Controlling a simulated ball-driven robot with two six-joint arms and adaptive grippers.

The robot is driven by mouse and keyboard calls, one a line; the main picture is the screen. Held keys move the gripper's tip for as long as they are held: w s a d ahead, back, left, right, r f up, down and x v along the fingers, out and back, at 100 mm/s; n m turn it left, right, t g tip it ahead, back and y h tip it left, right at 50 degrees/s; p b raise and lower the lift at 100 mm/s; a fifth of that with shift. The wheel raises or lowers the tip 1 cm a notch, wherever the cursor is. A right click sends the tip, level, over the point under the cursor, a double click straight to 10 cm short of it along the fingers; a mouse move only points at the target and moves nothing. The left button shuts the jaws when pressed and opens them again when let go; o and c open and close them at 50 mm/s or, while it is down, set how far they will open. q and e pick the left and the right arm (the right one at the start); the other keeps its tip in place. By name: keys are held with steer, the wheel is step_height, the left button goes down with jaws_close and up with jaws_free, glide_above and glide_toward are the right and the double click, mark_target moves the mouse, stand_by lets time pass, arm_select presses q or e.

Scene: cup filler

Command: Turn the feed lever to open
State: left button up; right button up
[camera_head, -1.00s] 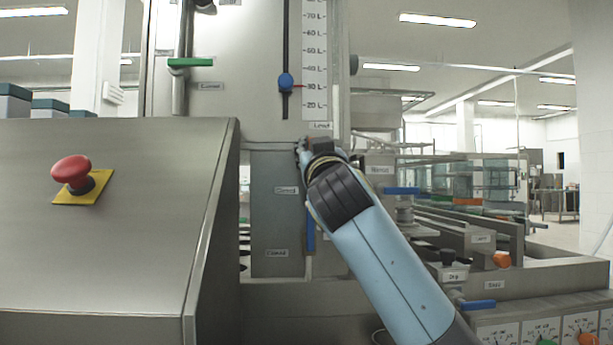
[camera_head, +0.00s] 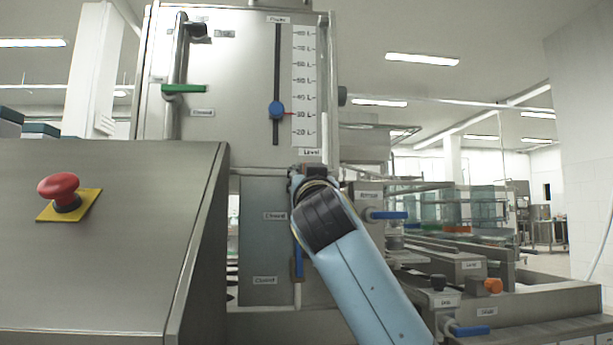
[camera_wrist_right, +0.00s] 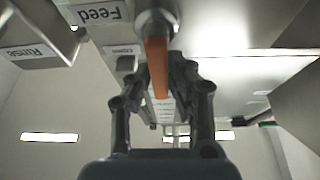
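The orange feed lever (camera_wrist_right: 157,67) hangs from a round metal fitting (camera_wrist_right: 156,22) beside the "Feed" label (camera_wrist_right: 100,13) in the right wrist view. My right gripper (camera_wrist_right: 163,75) has one finger on each side of the lever. Only a narrow gap shows between them, and I cannot tell whether the fingers touch the lever. In the head view my blue right arm reaches up to the machine front, where my right gripper (camera_head: 303,178) is small and partly hidden by its own wrist. The lever is not visible there. My left gripper is not in view.
A red emergency button (camera_head: 60,190) sits on the sloped console at left. A green handle (camera_head: 184,89) and a blue level slider (camera_head: 277,109) are on the upper panel. Blue handles (camera_head: 388,215) stick out right of my wrist. A "Rinse" label (camera_wrist_right: 33,52) is near the gripper.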

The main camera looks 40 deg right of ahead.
steer(key=o, duration=0.3)
steer(key=shift+r, duration=0.15)
steer(key=shift+s, duration=0.1)
steer(key=v, duration=1.2)
